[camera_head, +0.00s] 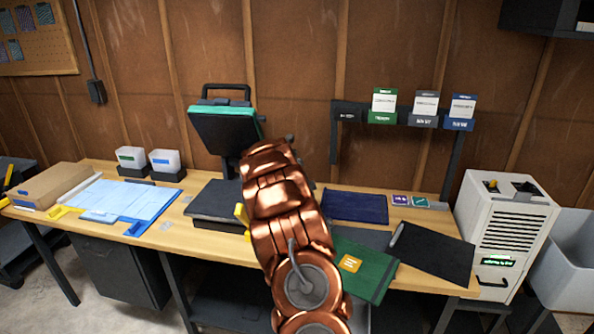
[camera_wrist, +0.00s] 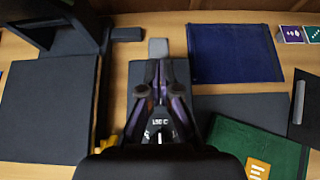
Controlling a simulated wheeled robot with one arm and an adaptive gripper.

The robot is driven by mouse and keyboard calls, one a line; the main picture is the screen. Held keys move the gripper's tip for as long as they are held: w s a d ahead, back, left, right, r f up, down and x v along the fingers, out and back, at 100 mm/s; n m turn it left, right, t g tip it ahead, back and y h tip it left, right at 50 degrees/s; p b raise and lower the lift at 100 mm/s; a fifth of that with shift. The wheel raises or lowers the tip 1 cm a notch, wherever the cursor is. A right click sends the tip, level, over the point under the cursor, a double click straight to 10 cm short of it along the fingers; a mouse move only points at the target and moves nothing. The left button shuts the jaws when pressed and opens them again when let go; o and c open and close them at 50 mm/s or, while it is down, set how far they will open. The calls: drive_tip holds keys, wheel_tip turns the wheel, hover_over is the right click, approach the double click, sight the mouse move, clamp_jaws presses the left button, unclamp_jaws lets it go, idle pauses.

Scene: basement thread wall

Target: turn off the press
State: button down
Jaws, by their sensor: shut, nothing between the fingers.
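The press (camera_head: 225,132) stands on the wooden bench with its dark lid raised and its lower plate (camera_head: 208,205) flat below. In the wrist view the press (camera_wrist: 45,105) fills the left side. My gripper (camera_wrist: 160,65) is shut and empty, pointing at a dark panel (camera_wrist: 142,72) with a light grey block (camera_wrist: 158,48) at its far end, just right of the press. I cannot tell whether the fingertips touch either, or whether the block is a switch. In the head view my copper-coloured arm hides my gripper and this spot.
A yellow part (camera_head: 242,215) is beside the press. Right of my arm lie a navy cloth (camera_head: 354,207), a green cloth (camera_head: 372,268) and a dark sheet (camera_head: 436,252). A white vented machine (camera_head: 508,230) with a lit green display stands at the bench's right end.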

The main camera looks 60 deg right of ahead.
drive_tip(key=r, duration=0.1)
drive_tip(key=a+r+p, duration=0.1)
drive_tip(key=r, duration=0.1)
drive_tip(key=a+r+p, duration=0.1)
drive_tip(key=r, duration=0.1)
drive_tip(key=shift+s, duration=0.4)
drive_tip(key=s+a+r+m+g+y, duration=0.1)
drive_tip(key=s+a+r+m, duration=0.3)
drive_tip(key=a, duration=0.7)
drive_tip(key=s+a+f+m+g+y, duration=0.15)
drive_tip(key=a+m, duration=0.35)
drive_tip(key=a, duration=0.6)
drive_tip(key=s+a+r+m+y, duration=0.15)
drive_tip(key=a+m, duration=0.35)
drive_tip(key=a, duration=0.6)
drive_tip(key=s+a+f+m+g+y+b, duration=0.1)
drive_tip(key=s+a+f+m+y, duration=0.1)
drive_tip(key=s+a, duration=1)
drive_tip(key=s+a+f+m+g+y, duration=0.2)
drive_tip(key=s+a+m, duration=0.4)
drive_tip(key=s+a, duration=0.6)
drive_tip(key=a+f+y, duration=0.1)
drive_tip(key=a+y, duration=0.1)
drive_tip(key=a, duration=0.6)
drive_tip(key=shift+s+a+y+b, duration=0.15)
drive_tip(key=shift+s+y+b, duration=0.2)
drive_tip(key=shift+s+y, duration=0.05)
